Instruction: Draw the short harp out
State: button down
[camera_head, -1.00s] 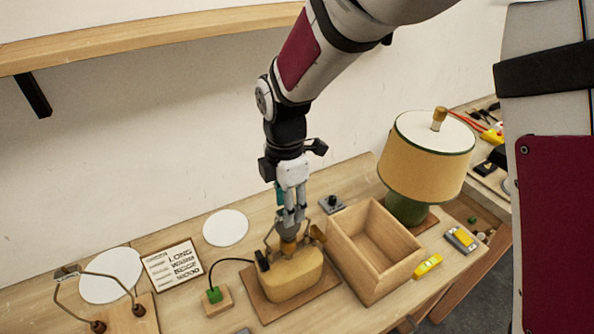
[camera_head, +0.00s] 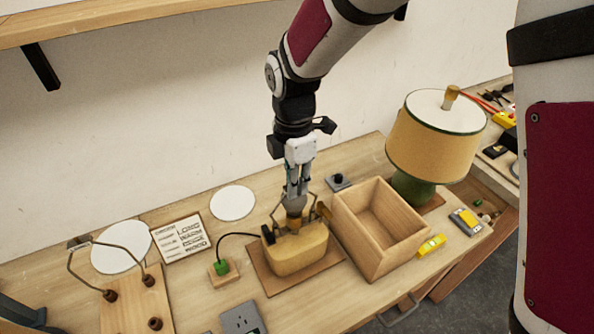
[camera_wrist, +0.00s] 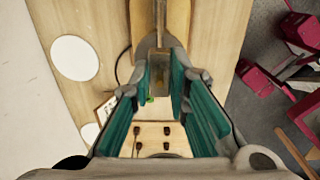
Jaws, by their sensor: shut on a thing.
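The short harp (camera_head: 275,213) is a bent wire frame on the oval tan lamp base (camera_head: 297,254). Its sides show left and right of the socket, low down near the base. My gripper (camera_head: 297,190) points straight down over the base and is shut at the harp's top. The fingers hide the grip point. The wrist view shows the teal-lined fingers (camera_wrist: 162,85) around a grey piece above the base; its exact contact is unclear. Another, larger wire harp (camera_head: 108,246) stands on a wooden stand (camera_head: 135,308) at the left.
An open wooden box (camera_head: 412,257) stands close right of the base. A finished lamp with a tan shade (camera_head: 437,145) is behind it. A lettered card (camera_head: 180,238), white discs (camera_head: 233,203) and a green plug on a block (camera_head: 221,268) lie left. A shelf (camera_head: 100,25) hangs above.

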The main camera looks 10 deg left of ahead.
jog(key=shift+r, duration=0.75)
dwell(0.3)
jog(key=shift+r+p, duration=0.55)
jog(key=shift+r, duration=2.35)
jog(key=shift+d, duration=0.1)
